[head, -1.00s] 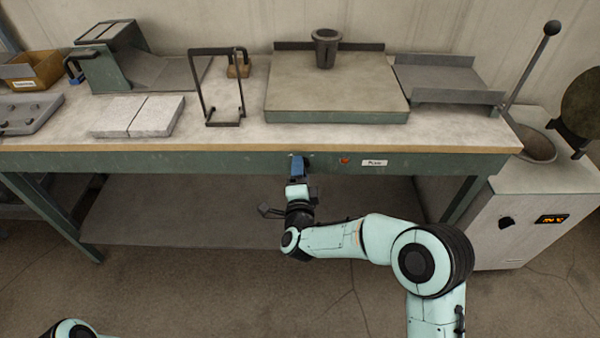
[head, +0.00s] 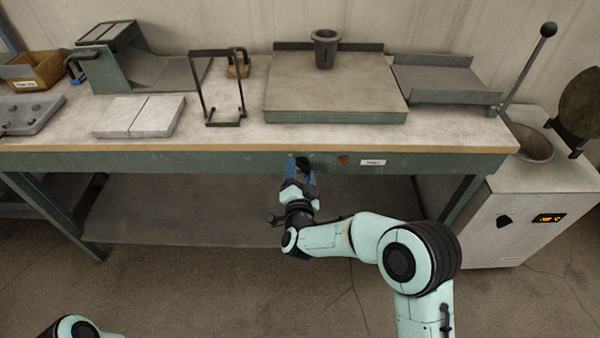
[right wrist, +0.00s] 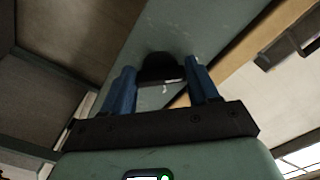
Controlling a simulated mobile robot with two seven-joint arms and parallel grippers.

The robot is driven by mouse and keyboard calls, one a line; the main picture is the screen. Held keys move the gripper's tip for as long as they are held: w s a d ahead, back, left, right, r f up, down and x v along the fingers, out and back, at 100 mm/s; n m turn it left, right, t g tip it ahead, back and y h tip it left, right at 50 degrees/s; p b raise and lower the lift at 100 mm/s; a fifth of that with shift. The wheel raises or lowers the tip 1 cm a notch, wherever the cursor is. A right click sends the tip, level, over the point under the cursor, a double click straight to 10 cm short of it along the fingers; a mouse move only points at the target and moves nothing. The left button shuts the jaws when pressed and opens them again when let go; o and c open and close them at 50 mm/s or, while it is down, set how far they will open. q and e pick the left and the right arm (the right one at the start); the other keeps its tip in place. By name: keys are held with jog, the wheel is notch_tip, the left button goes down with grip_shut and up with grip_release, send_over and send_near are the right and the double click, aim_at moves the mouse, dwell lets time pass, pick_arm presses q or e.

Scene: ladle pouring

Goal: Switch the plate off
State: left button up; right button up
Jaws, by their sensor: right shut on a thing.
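The plate (head: 385,100) is a wide grey slab with a green front edge on the bench, with a dark cup (head: 326,50) at its back. Below it, on the bench's green front rail, is a dark round knob (head: 304,162); it also shows in the right wrist view (right wrist: 158,67). My right gripper (head: 301,172) is at the knob, its blue fingers on either side, shut on it. In the wrist view the fingers flank the knob (right wrist: 163,88). A small red lamp (head: 343,160) and a white label (head: 373,162) sit right of the knob. My left gripper is out of view.
A black wire frame (head: 222,122), pale blocks (head: 140,116) and a grey tray (head: 450,82) stand on the bench. A furnace cabinet (head: 530,215) with a lit display stands at right. The floor before the bench is clear.

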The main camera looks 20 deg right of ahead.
dwell(0.4)
jog(key=o, duration=0.8)
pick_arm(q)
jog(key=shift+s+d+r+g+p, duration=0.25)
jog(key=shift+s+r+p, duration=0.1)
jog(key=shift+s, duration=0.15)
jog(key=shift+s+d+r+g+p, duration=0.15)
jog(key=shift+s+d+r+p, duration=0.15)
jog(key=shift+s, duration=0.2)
pick_arm(e)
jog(key=v, duration=1.3)
jog(key=shift+s, duration=0.2)
